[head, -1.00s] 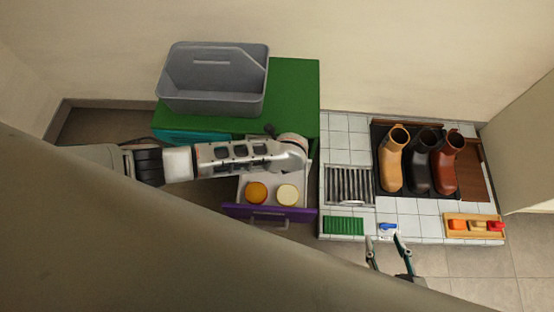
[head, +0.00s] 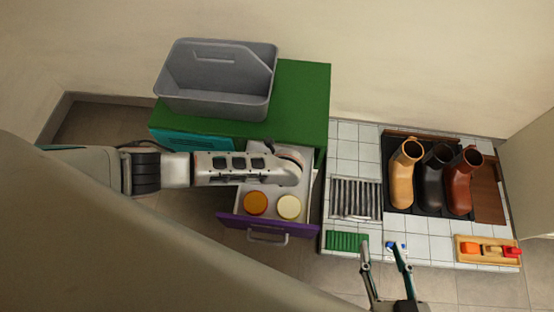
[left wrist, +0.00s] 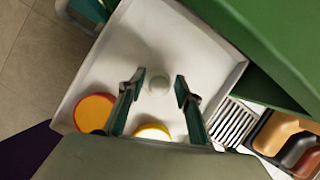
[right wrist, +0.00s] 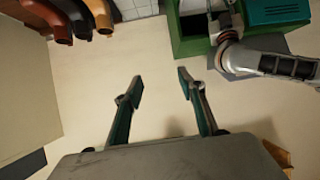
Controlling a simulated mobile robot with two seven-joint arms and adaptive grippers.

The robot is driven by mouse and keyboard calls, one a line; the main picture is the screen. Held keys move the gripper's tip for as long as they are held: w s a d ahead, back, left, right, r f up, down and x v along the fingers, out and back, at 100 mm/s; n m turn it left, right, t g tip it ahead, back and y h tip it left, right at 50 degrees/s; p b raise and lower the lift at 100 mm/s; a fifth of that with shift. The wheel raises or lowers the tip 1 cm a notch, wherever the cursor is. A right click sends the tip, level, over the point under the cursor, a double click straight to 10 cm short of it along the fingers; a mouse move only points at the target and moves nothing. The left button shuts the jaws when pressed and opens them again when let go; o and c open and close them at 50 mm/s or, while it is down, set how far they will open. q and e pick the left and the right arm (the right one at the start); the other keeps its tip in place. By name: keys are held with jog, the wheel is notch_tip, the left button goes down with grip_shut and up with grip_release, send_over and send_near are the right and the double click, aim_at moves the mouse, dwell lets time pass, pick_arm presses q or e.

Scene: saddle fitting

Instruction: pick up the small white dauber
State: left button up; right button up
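The small white dauber (left wrist: 158,84) shows in the left wrist view as a small pale round shape in the open drawer (head: 232,197). My left gripper (left wrist: 160,78) is open, with its fingers apart on either side of the dauber in that view; contact is not visible. In the head view my left arm reaches over the drawer and hides the dauber and the left fingers. My right gripper (head: 381,248) is open and empty at the front edge of the tiled top; its spread fingers also show in the right wrist view (right wrist: 160,79).
An orange-lidded tin (head: 255,203) and a cream-lidded tin (head: 289,207) sit near the drawer front. A grey bin (head: 216,85) stands on the green cabinet (head: 303,95). Several boots (head: 403,175), a metal rack (head: 356,198) and a wooden tray (head: 487,261) occupy the tiled top.

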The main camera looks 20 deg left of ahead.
pick_arm(q)
jog(key=c, duration=0.6)
grip_shut()
pick_arm(e)
jog(key=shift+s+d+f, duration=0.1)
jog(key=shift+s+f, duration=0.05)
jog(key=shift+f, duration=0.15)
jog(key=shift+s+f, duration=0.1)
jog(key=shift+s, duration=0.05)
